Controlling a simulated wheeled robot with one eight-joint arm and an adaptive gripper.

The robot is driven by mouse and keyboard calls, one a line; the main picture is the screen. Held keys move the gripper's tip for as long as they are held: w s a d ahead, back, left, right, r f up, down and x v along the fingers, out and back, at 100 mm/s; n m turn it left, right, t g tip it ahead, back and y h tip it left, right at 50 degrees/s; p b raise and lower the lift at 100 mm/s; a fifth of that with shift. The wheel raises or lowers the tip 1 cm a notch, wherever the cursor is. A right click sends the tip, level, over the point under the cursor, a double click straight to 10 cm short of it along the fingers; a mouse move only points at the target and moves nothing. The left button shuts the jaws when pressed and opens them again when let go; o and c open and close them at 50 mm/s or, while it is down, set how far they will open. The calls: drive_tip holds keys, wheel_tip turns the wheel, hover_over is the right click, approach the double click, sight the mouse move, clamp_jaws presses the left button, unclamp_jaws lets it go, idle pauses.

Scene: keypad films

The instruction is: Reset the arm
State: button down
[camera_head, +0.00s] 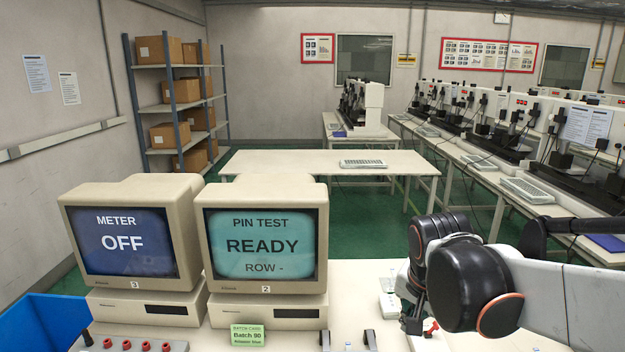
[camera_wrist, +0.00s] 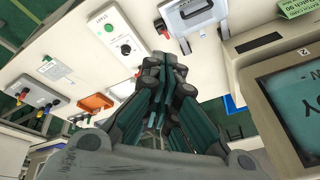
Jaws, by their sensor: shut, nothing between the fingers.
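My arm (camera_head: 545,290) reaches in from the right in the head view, bent at its dark joints over the bench's right part. My gripper (camera_wrist: 166,58) shows in the wrist view with its dark fingers together and nothing between them. It hangs above the white bench top, apart from the objects there. In the head view the gripper is mostly hidden by my arm, with a dark part (camera_head: 412,322) showing low at the bench.
Monitor 3 (camera_head: 132,236) reads METER OFF; monitor 2 (camera_head: 263,244) reads PIN TEST READY. A green Batch 90 card (camera_head: 248,335) stands before them. A blue bin (camera_head: 40,322) is at left. A white dial box (camera_wrist: 116,38) and orange tray (camera_wrist: 96,102) lie near my gripper.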

drive_tip(key=s+r+n+t, duration=0.2)
drive_tip(key=s+n, duration=0.4)
drive_tip(key=s, duration=0.6)
drive_tip(key=shift+d+n+t+y, duration=0.2)
drive_tip(key=shift+n+t+y, duration=0.1)
drive_tip(key=shift+n+t, duration=0.1)
drive_tip(key=c, duration=2.4)
unclamp_jaws()
drive_tip(key=shift+s+f+n, duration=0.15)
drive_tip(key=shift+s+n, duration=0.35)
drive_tip(key=shift+s, duration=0.15)
drive_tip(key=c, duration=2)
unclamp_jaws()
drive_tip(key=shift+s+t, duration=0.15)
drive_tip(key=shift+t, duration=0.15)
drive_tip(key=shift+w, duration=0.2)
